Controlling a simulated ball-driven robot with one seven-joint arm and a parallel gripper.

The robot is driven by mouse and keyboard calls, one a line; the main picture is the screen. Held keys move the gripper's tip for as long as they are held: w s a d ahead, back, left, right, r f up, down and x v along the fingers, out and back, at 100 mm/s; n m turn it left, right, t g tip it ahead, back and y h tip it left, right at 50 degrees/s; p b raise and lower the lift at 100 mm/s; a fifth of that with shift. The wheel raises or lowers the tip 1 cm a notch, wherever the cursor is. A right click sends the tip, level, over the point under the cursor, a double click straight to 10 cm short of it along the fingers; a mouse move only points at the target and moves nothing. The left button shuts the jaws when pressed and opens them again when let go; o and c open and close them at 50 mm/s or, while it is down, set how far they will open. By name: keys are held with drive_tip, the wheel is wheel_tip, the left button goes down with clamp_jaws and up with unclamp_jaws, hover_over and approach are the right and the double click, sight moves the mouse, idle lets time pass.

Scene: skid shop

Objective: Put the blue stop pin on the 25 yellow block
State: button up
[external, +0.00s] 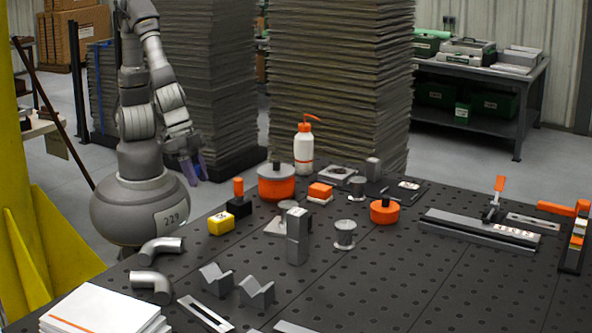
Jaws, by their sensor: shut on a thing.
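The yellow block (221,224) sits on the dark perforated table near its left edge, with a pale marking on top too small to read. My gripper (194,170) hangs beyond the table's left edge, up and to the left of the yellow block and apart from it. Its jaws are shut on a small blue-violet piece (202,166), which looks like the blue stop pin. The fingers and the piece blend together, so its exact shape and tilt are hard to tell. The top of the yellow block looks bare.
An orange-handled black tool (238,198) stands close behind the yellow block. A grey upright block (297,237), an orange round pot (276,184) and a white bottle (304,150) stand to the right. Curved grey pipes (160,247) and V-blocks (257,291) lie in front.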

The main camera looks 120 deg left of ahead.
drive_tip(key=b, duration=0.1)
hover_over(223, 217)
drive_tip(key=s, duration=0.2)
drive_tip(key=shift+w+a+f, duration=0.1)
drive_tip(key=shift+w+f, duration=0.15)
drive_tip(key=shift+f, duration=0.3)
drive_tip(key=shift+w, duration=0.6)
drive_tip(key=shift+w+d+f+b, duration=0.15)
drive_tip(key=shift+f+b, duration=0.4)
drive_tip(key=shift+f, duration=0.35)
drive_tip(key=shift+w+d+f+b, duration=0.1)
drive_tip(key=shift+f+b, duration=0.45)
drive_tip(key=shift+f, duration=0.3)
drive_tip(key=shift+f, duration=0.1)
drive_tip(key=shift+f, duration=0.15)
drive_tip(key=o, duration=1)
drive_tip(key=shift+o, duration=0.2)
